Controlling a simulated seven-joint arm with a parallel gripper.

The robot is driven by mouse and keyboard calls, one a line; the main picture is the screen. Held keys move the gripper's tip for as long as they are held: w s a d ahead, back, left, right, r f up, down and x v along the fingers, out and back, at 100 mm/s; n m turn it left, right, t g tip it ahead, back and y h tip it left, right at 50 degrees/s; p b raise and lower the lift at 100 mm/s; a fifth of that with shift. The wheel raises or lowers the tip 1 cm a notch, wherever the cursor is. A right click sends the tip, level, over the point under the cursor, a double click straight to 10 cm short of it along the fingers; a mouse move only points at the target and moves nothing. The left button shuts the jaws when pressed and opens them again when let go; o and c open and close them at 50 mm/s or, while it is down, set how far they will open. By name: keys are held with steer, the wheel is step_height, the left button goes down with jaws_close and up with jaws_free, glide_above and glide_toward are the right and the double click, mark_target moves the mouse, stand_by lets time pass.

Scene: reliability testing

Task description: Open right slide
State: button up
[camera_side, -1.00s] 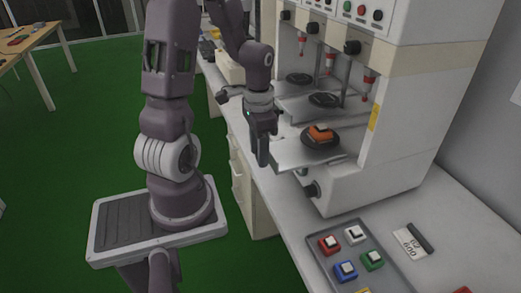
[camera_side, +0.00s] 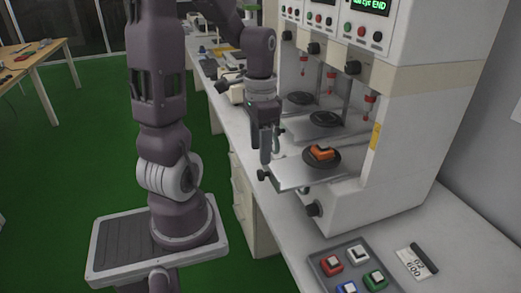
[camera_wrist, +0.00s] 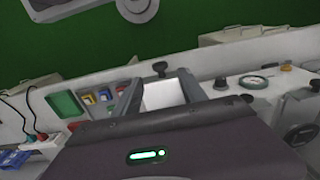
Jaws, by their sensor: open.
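The right slide (camera_side: 300,180) is the nearest flat grey plate of the white test machine. It sticks out toward the front and carries a black round disc (camera_side: 334,163) with an orange block (camera_side: 320,152) on it. A small dark knob (camera_side: 263,174) is at its front edge. My gripper (camera_side: 266,158) points down beside this front edge, close to the knob; I cannot tell whether it touches. In the wrist view the open fingers (camera_wrist: 160,92) show above the dark gripper body, with a pale surface between them.
The test machine (camera_side: 430,70) stands right of my gripper, with red-tipped pressers above the slides. A grey tray of coloured buttons (camera_side: 318,262) and a label card (camera_side: 409,262) lie on the bench in front. Two more discs (camera_side: 326,118) sit farther back.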

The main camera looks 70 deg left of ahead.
mark_target(262, 179)
steer(key=s+d+f+m+g+y, duration=0.3)
steer(key=s+d+f+m+g, duration=0.5)
steer(key=m, duration=0.6)
steer(key=w+m+t+y, duration=0.2)
steer(key=m+y, duration=0.3)
steer(key=m, duration=0.2)
steer(key=w+m+t+y, duration=0.3)
steer(key=m+y, duration=0.2)
steer(key=m, duration=0.2)
steer(key=w+a+f+m+t+y, duration=0.1)
steer(key=w+m+t+y, duration=0.1)
steer(key=m+y, duration=0.3)
steer(key=shift+w+m+t, duration=0.15)
steer(key=shift+w+m, duration=0.05)
steer(key=shift+m, duration=0.5)
steer(key=shift+w+m+t, duration=0.15)
steer(key=shift+w+m, duration=0.05)
steer(key=shift+m, duration=0.5)
steer(key=shift+w+a, duration=0.15)
steer(key=shift+a, duration=0.2)
steer(key=a, duration=0.6)
steer(key=shift+a, duration=0.15)
jaws_close()
